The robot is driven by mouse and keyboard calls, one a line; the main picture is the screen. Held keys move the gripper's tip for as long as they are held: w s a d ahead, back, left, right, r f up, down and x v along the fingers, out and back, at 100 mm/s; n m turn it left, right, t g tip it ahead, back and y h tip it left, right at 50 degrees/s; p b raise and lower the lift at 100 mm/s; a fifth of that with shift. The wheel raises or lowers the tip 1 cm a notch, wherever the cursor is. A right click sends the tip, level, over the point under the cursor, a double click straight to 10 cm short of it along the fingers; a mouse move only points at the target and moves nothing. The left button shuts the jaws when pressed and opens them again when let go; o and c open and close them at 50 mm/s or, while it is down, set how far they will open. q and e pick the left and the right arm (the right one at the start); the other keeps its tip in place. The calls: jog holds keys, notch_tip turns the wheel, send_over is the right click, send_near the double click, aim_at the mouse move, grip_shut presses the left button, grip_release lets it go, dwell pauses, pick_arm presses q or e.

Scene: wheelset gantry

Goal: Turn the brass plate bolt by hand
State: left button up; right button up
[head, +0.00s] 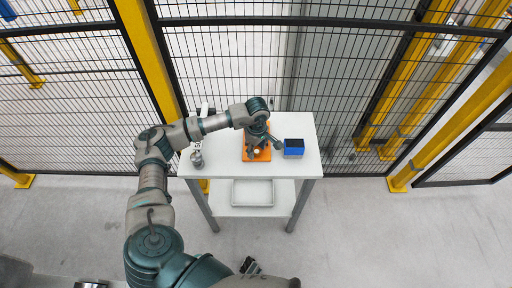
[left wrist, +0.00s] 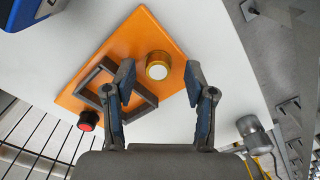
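The brass bolt (left wrist: 158,65) is a round gold cylinder with a pale top, standing on an orange plate (left wrist: 150,28). In the head view the orange plate (head: 247,157) lies on the white table, and the bolt (head: 257,150) shows small. My left gripper (left wrist: 160,78) is open and empty, with its fingertips on either side of the bolt and a gap to each. It also shows over the plate in the head view (head: 262,146). A dark square frame (left wrist: 148,97) sits on the plate, partly behind one finger. My right gripper (head: 250,265) seems to show small at the bottom; its fingers are unclear.
A blue box (head: 294,147) stands right of the plate on the white table (head: 305,125). A grey cylindrical object (head: 197,158) stands at the table's left. A red button (left wrist: 89,120) is beside the plate. A tray (head: 253,192) lies on the lower shelf. Mesh fencing stands behind.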

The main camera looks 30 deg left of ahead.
aim_at(256, 151)
pick_arm(q)
notch_tip(256, 151, up, 12)
jog(key=shift+w+a, duration=0.2)
dwell(0.6)
